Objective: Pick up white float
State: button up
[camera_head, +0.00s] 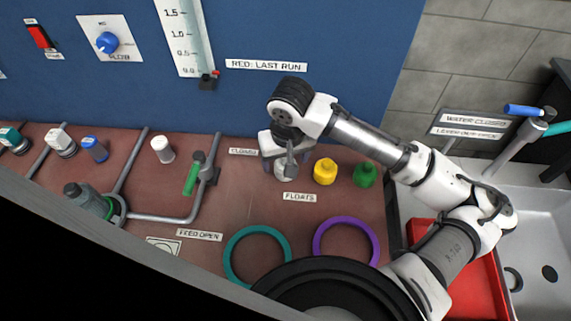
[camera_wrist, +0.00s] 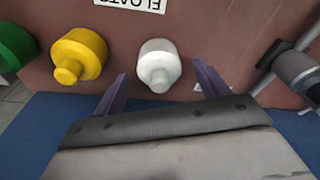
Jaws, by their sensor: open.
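The white float (camera_wrist: 159,66) stands on the brown bench between my gripper's two purple fingers in the wrist view, a little beyond their tips. In the head view the white float (camera_head: 286,171) is partly hidden under my gripper (camera_head: 289,160). My gripper is open, and it also shows in the wrist view (camera_wrist: 160,82) with a gap on each side of the float. A yellow float (camera_head: 325,171) and a green float (camera_head: 364,175) stand in a row to the right of it in the head view. The yellow float also shows in the wrist view (camera_wrist: 78,57).
A green-handled feed valve (camera_head: 192,178) and pipe lie to the left. A white cap (camera_head: 163,149) stands beyond the pipe. A teal ring (camera_head: 257,255) and a purple ring (camera_head: 347,240) lie in front. The blue panel (camera_head: 330,35) rises close behind the floats. A sink with a red tray (camera_head: 478,285) is at right.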

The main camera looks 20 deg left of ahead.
jog(key=shift+w+a+f, duration=0.1)
jog(key=shift+w+f, duration=0.05)
jog(key=shift+f, duration=0.9)
jog(key=c, duration=1)
jog(key=shift+c, duration=0.2)
jog(key=shift+r, duration=0.15)
notch_tip(320, 180, up, 20)
jog(key=shift+b, duration=0.3)
